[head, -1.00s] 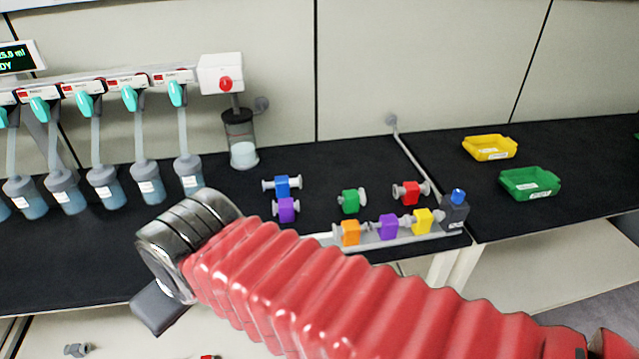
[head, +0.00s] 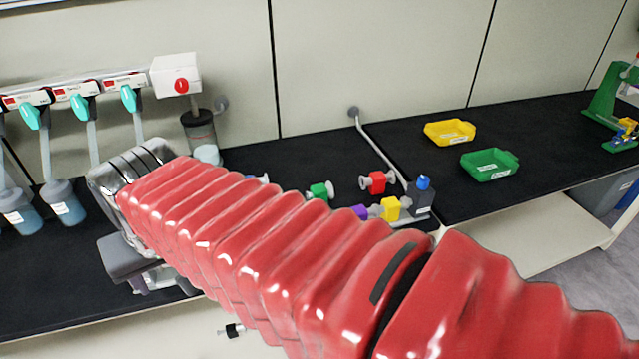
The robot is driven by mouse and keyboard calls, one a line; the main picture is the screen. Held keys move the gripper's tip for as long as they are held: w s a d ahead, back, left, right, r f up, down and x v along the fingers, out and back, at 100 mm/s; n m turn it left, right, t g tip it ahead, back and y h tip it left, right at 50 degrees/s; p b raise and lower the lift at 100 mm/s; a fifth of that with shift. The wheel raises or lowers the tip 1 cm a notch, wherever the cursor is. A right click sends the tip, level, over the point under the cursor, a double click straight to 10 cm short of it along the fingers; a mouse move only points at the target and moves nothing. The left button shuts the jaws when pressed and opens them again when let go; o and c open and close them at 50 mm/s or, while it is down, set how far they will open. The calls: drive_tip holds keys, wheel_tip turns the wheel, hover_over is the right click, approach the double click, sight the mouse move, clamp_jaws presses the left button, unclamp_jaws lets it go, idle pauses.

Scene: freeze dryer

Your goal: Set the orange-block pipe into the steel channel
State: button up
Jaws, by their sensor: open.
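The orange-block pipe is hidden behind my red-sleeved arm, so I cannot see how it sits now. The steel channel (head: 408,222) shows only as a short pale strip at its right end. A yellow-block pipe (head: 391,208) and part of a purple-block pipe (head: 361,212) stand along it, beside a dark block with a blue top (head: 421,193). My gripper (head: 160,281) is partly in view at the lower left, below my metal wrist. It is open, in front of the bench edge and well left of the channel. Nothing is visible between its fingers.
Green-block (head: 320,190) and red-block (head: 377,182) pipes lie behind the channel. Yellow (head: 450,132) and green (head: 490,164) trays sit on the right bench, which has clear room around them. Flasks (head: 64,204) hang from the dryer manifold at left. A small fitting (head: 232,330) lies below the bench.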

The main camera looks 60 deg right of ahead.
drive_tip(key=w+d+m+g, duration=0.1)
drive_tip(key=d+m+g, duration=0.1)
drive_tip(key=d+m, duration=0.7)
drive_tip(key=s+d+f+m, duration=0.1)
drive_tip(key=s+d+m, duration=0.2)
drive_tip(key=d, duration=0.6)
drive_tip(key=s+d+f+m+g, duration=0.1)
drive_tip(key=s+d+m, duration=0.3)
drive_tip(key=d, duration=0.4)
drive_tip(key=s+d+f+m+g+y, duration=0.1)
drive_tip(key=s+d+f+m, duration=0.1)
drive_tip(key=d+m, duration=0.3)
drive_tip(key=s+d, duration=0.1)
drive_tip(key=d, duration=0.3)
drive_tip(key=shift+s+d+f+m, duration=0.25)
drive_tip(key=shift+d+f+m, duration=0.1)
drive_tip(key=shift+m, duration=0.05)
wheel_tip(320, 180, down, 14)
drive_tip(key=shift+r, duration=0.1)
drive_tip(key=c, duration=1.3)
